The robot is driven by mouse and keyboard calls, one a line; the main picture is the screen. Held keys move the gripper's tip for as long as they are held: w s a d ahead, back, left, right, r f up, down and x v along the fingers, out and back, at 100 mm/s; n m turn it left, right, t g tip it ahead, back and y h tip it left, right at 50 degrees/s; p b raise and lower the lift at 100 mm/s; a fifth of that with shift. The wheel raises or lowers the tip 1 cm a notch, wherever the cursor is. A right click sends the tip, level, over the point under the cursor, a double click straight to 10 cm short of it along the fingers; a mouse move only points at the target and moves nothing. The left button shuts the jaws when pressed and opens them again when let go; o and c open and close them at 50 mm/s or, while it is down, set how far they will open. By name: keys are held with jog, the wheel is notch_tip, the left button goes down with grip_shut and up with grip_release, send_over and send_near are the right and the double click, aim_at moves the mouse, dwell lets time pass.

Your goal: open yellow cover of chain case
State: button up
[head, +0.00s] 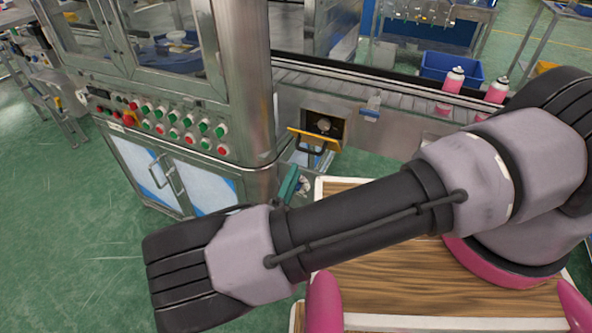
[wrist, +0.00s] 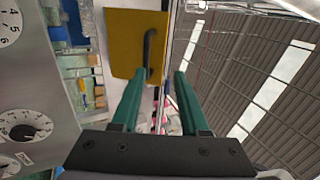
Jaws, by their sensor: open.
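The yellow cover (head: 330,144) is on the front of the chain case below the conveyor. It stands out from the case at an angle, and a dark opening (head: 311,119) with a round part inside shows behind its edge. In the wrist view the yellow cover (wrist: 126,40) fills the upper middle, with its black bar handle (wrist: 150,50) on the right side. My gripper (wrist: 158,76) is open and empty. Its green fingers point towards the handle, one to each side of it in the picture, with no contact visible. In the head view my gripper (head: 287,183) is below the cover, partly hidden by my arm.
A steel machine cabinet (head: 240,100) with several red and green buttons stands left of the case. Pink-bodied cans (head: 453,82) and a blue crate (head: 438,66) are at the conveyor, back right. A wood-topped surface (head: 400,285) lies under my arm. Green floor is open at left.

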jog(key=shift+v, duration=1.5)
